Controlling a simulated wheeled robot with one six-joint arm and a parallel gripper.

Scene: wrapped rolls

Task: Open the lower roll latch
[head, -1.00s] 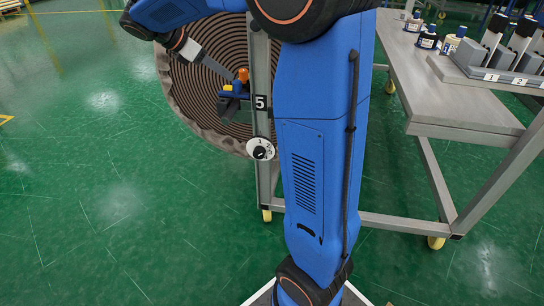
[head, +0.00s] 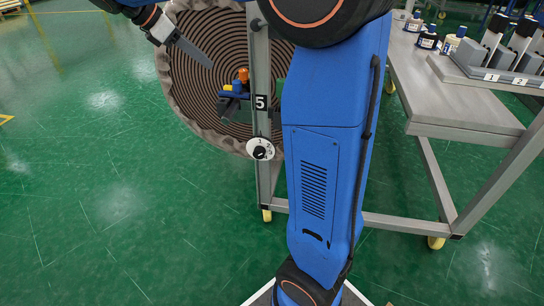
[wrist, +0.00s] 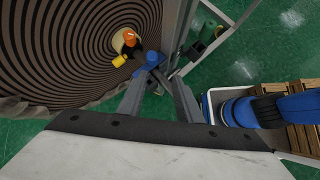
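A latch (head: 233,90) with blue parts, a yellow piece and an orange knob (head: 243,74) sits in front of the centre of a brown spiral roll (head: 190,88), beside a grey post. I cannot tell whether it is open or shut, nor whether it is the lower one. My gripper (head: 211,65) is up and left of the latch, apart from it in the picture.
The grey post (head: 261,120) carries a black "5" label and a white dial (head: 260,149). A metal table (head: 470,95) with bottles and a numbered grey rack stands at the right. Green floor (head: 110,200) is clear at the left.

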